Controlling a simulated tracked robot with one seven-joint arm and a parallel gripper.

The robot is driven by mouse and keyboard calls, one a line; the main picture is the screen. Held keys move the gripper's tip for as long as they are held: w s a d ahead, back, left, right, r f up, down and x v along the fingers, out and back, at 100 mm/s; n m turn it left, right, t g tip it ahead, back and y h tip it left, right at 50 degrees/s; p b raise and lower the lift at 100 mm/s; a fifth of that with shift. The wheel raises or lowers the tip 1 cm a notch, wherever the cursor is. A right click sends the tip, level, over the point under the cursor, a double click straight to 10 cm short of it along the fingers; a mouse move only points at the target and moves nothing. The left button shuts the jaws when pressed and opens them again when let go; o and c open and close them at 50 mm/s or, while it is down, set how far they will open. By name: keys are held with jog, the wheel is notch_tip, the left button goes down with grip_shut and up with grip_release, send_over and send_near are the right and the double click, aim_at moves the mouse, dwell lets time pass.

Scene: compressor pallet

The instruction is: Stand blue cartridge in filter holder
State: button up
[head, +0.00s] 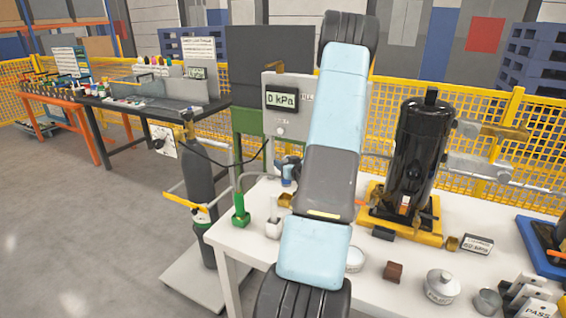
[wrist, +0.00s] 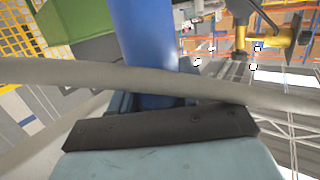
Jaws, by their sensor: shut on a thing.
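The blue cartridge (wrist: 143,45) fills the upper middle of the wrist view as a plain blue cylinder. My gripper (wrist: 158,103) is shut on it; a grey hose (wrist: 70,75) crosses in front and hides part of the grip. In the head view my gripper (head: 284,163) is small and partly hidden behind my arm, with the blue cartridge (head: 288,176) showing below it, over the far left part of the white table (head: 235,245). I cannot tell which fitting is the filter holder, or whether the cartridge touches anything.
A green fitting (head: 240,213) with a hose and a pale bottle-like part (head: 273,222) stand close by on the table. A black tank (head: 416,150) on a yellow base is to the right. A gauge panel (head: 282,99) reading 0 kPa stands behind.

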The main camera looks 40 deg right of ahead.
aim_at(284, 183)
jog(key=shift+f, duration=4.15)
jog(key=shift+f, duration=0.55)
jog(key=o, duration=1.2)
notch_tip(284, 183, up, 10)
jog(key=shift+r, duration=0.2)
